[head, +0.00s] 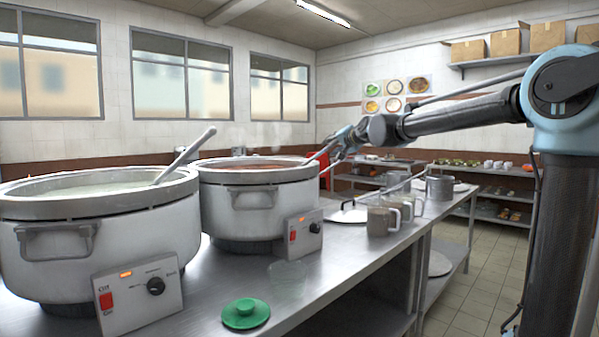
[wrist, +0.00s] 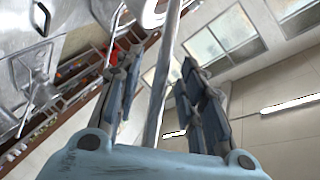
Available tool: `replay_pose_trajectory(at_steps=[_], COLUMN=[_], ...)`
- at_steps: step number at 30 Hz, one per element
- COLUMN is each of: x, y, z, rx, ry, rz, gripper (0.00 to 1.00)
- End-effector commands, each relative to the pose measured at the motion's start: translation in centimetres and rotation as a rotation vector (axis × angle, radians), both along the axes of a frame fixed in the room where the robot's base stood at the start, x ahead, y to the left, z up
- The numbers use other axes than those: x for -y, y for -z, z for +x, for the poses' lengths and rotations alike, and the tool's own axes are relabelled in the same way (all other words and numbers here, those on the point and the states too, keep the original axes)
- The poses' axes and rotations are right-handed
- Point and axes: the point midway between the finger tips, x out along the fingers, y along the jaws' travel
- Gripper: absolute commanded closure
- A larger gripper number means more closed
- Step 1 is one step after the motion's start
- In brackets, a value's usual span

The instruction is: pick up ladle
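A ladle handle (head: 322,151) rises at a slant from the right stockpot (head: 255,198), which holds reddish contents. My gripper (head: 338,152) is beside this handle at the pot's right rim. In the wrist view, a long metal rod, which looks like the ladle handle (wrist: 157,100), runs between the two fingers of my gripper (wrist: 160,85). The fingers stand apart, with gaps visible on both sides of the rod. The ladle's bowl is hidden in the pot. Another ladle (head: 184,156) leans in the left stockpot (head: 110,235), which holds pale congee.
The steel counter (head: 345,270) carries a green lid (head: 246,314), a clear bowl (head: 288,272), a metal lid (head: 346,214), cups (head: 380,220) and a metal pot (head: 440,187). Shelves (head: 490,175) stand at the back. The tiled floor (head: 465,300) at right is free.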

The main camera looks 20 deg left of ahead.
Motion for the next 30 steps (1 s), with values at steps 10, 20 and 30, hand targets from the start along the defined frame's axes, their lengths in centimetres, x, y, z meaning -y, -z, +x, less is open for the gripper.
replay_pose_trajectory(at_steps=[10,20,30], x=[-1.20,-1.18,-1.13], y=[0.40,0.41,0.41], z=[1.19,1.16,1.16], rx=[0.000,0.000,0.000], ry=[0.000,0.000,0.001], rz=[0.000,0.000,-0.001], gripper=[0.64,1.00,1.00])
